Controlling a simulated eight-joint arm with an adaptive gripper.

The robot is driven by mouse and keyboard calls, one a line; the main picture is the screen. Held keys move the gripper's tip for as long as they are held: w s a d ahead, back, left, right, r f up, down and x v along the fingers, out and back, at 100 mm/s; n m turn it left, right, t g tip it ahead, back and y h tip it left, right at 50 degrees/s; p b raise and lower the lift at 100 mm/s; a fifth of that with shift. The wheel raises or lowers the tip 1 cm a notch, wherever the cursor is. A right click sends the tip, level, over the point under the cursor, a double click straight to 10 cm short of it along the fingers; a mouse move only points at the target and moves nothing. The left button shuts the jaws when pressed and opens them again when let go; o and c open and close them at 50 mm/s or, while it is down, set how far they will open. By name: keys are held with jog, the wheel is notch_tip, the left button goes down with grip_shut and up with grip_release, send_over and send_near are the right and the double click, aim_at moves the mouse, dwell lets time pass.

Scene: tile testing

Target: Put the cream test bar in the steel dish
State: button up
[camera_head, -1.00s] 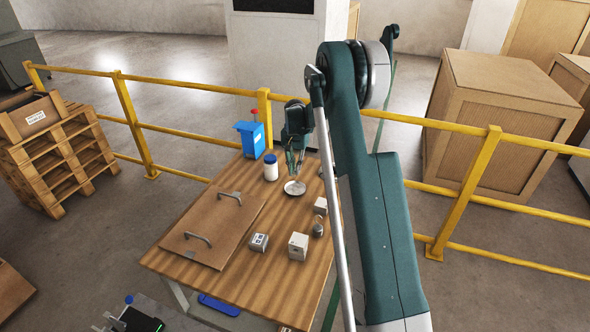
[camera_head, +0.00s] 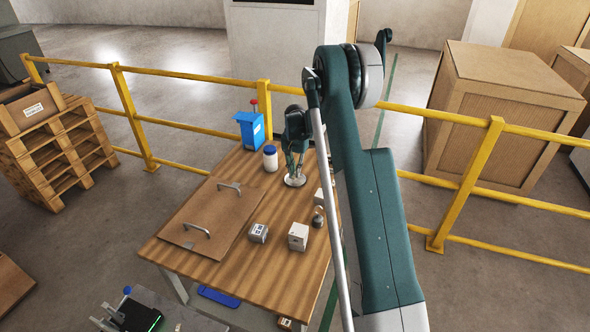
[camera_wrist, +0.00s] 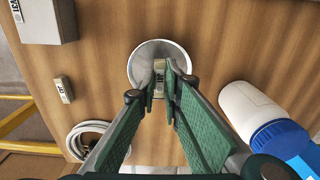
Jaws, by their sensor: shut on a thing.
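The steel dish (camera_wrist: 137,68) is a round bowl on the wooden table, below my gripper (camera_wrist: 170,85) in the wrist view. My gripper is shut on a small cream bar (camera_wrist: 159,77), held between the fingertips over the inside of the dish. The fingers cover part of the bar and of the dish's near rim; I cannot tell whether the bar touches the bottom. In the head view the dish (camera_head: 295,182) sits towards the far end of the table, with my gripper (camera_head: 294,174) right above it; the bar is too small to make out there.
A white bottle with a blue lid (camera_wrist: 255,115) stands close beside the dish. Another small cream block (camera_wrist: 63,89), a coil (camera_wrist: 90,139) and a grey box (camera_wrist: 45,18) lie on the other side. A handled board (camera_head: 212,218) covers the table's left; yellow rails (camera_head: 190,122) stand behind.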

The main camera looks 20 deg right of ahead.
jog(key=shift+f+b, duration=0.3)
jog(key=shift+f, duration=0.95)
jog(key=o, duration=0.8)
jog(key=shift+r, duration=0.1)
jog(key=shift+r+p, duration=1.05)
jog(key=shift+r, duration=2.35)
jog(key=shift+r, duration=0.1)
